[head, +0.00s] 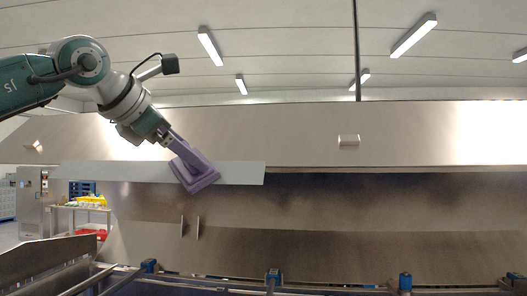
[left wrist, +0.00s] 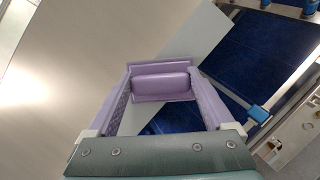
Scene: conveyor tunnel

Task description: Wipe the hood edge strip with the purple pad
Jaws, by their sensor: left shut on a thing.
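The purple pad (head: 200,178) lies against the hood edge strip (head: 240,172), a pale grey band along the lower edge of the steel hood, and overlaps its lower edge near the strip's right part. My left gripper (head: 184,154) is shut on the pad, reaching down from the upper left. In the left wrist view the pad's handle (left wrist: 162,83) sits between the two fingers, and the pale strip (left wrist: 200,38) shows beyond it. The pad's face is hidden, so I cannot tell how firmly it touches. My right gripper is not in view.
The steel hood (head: 400,135) spans the scene, with a small bracket (head: 348,141) on its face. Below is a dark-smudged steel panel (head: 370,205). Blue clamps (head: 273,276) and rails run along the bottom. A cabinet and a table (head: 80,210) stand at the left.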

